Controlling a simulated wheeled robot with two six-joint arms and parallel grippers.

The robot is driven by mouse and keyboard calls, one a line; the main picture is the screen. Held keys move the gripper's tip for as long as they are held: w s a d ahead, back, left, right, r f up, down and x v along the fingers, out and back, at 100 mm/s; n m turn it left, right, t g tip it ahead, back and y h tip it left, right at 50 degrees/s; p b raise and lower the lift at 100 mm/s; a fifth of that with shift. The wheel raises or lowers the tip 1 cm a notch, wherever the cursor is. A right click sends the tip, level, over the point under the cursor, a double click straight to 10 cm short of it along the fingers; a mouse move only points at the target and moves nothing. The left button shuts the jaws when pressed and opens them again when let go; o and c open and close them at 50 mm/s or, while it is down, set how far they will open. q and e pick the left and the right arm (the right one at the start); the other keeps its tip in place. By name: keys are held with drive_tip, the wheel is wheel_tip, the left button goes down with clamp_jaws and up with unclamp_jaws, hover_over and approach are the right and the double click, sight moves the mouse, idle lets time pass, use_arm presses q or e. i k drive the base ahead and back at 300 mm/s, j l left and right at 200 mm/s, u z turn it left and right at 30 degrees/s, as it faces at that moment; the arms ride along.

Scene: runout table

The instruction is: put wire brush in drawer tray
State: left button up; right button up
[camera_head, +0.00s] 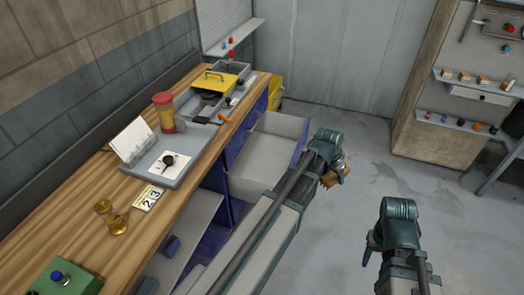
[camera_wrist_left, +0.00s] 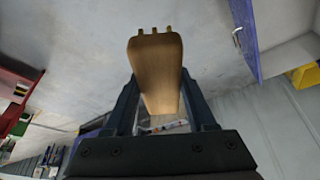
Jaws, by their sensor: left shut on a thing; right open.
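The wire brush, a wooden block, shows in the left wrist view (camera_wrist_left: 157,70) between the two dark fingers, with small brass-coloured bits at its far end. My left gripper (camera_head: 334,170) is shut on it, and a small brown part of the brush (camera_head: 341,177) shows in the head view. The drawer tray (camera_head: 262,150) is pulled out under the bench, pale inside, with a blue front. My left gripper is above the floor just right of the drawer's front, apart from it. My right gripper (camera_head: 402,262) is open at the lower right, far from the drawer.
The wooden bench (camera_head: 95,225) runs along the left wall. A shelved cabinet (camera_head: 470,95) stands at right. The floor between is clear.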

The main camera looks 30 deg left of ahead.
sight(260, 174)
drive_tip(key=i+j, duration=1)
drive_tip(key=j, duration=0.2)
